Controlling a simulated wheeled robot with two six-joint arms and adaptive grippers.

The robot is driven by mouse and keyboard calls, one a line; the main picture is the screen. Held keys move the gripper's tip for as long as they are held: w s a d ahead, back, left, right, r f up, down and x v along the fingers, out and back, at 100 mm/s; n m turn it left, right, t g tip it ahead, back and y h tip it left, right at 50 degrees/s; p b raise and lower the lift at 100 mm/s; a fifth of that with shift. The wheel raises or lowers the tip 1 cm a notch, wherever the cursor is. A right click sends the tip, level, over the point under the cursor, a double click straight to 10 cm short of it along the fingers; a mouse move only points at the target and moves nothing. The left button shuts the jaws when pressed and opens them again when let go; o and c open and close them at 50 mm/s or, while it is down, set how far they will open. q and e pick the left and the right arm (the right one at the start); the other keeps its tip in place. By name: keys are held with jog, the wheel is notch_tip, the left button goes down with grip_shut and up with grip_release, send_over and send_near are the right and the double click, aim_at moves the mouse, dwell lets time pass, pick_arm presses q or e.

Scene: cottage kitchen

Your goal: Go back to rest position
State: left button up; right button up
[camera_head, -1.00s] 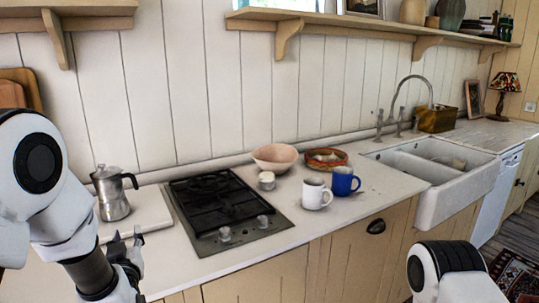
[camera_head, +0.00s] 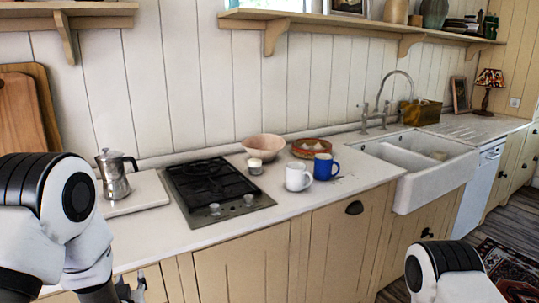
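My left gripper (camera_head: 131,284) is at the bottom edge of the head view, in front of the cabinet fronts and below the counter edge. Its two dark fingertips stand apart with nothing seen between them; its lower part is cut off by the frame. My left arm comes in from the left. My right arm shows only as a white and black link at the bottom right, and its gripper is out of view.
The counter (camera_head: 150,229) holds a moka pot (camera_head: 114,174) on a board, a black hob (camera_head: 213,184), a white mug (camera_head: 298,176), a blue mug (camera_head: 325,167) and bowls. A white sink (camera_head: 433,182) is at right. The counter's front strip is clear.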

pick_arm(q)
jog(key=s+d+f+m+g+h, duration=0.15)
jog(key=s+f+g, duration=0.35)
jog(key=s+f, duration=0.7)
jog(key=s+d+f+m+g+h, duration=0.1)
jog(key=s+d+f+g+h, duration=0.25)
jog(key=s+f, duration=0.85)
jog(key=s+d+f+m+g, duration=0.1)
jog(key=s+d+f+g, duration=0.1)
jog(key=s+g, duration=0.3)
jog(key=s+f, duration=0.1)
jog(key=s, duration=0.2)
jog(key=shift+s+f+h, duration=0.2)
jog(key=shift+s+h, duration=0.1)
jog(key=shift+h, duration=0.1)
jog(key=shift+m, duration=0.25)
